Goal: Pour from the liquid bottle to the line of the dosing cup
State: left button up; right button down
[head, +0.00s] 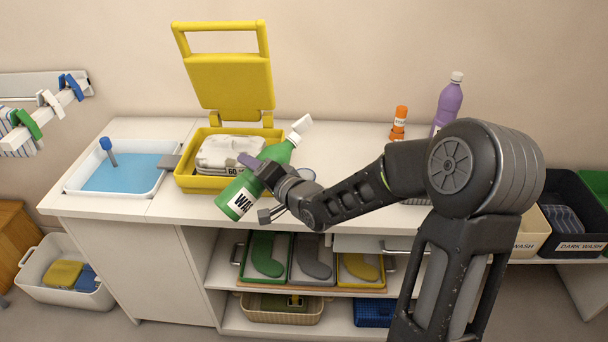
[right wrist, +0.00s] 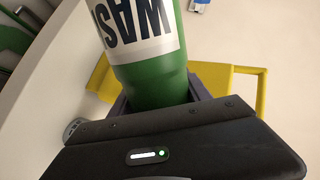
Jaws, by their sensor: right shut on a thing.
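A green bottle (head: 237,198) with a white label and a white spout is tilted, its spout up to the right and its base down to the left. No fill line is visible. My left gripper is not in view.
The open yellow box (head: 200,183) holds white folded-looking contents. A basin of blue water (head: 125,175) stands to its left. An orange bottle (head: 399,122) and a purple bottle (head: 448,100) stand at the back right.

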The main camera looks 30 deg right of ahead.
jog(key=shift+a+r+m+p, duration=0.2)
jog(key=shift+m+p, duration=0.4)
jog(key=shift+p, duration=0.25)
dwell(1.1)
jog(key=shift+d+f+m+y, duration=0.2)
jog(key=shift+f+m+y, duration=0.3)
jog(key=shift+f+m, duration=0.25)
dwell(3.0)
jog(key=shift+r, duration=0.15)
jog(key=shift+a+r+n, duration=0.2)
jog(key=shift+r+n, duration=0.05)
jog(key=shift+n, duration=0.2)
jog(key=b, duration=0.1)
jog(key=n+b, duration=0.1)
jog(key=b, duration=0.1)
jog(key=n+h+b, duration=0.1)
jog(key=shift+d+f, duration=0.25)
jog(key=shift+d+r+n, duration=0.15)
jog(key=shift+r+n, duration=0.2)
jog(key=shift+n, duration=0.05)
jog(key=shift+w, duration=0.1)
jog(key=shift+r, duration=0.15)
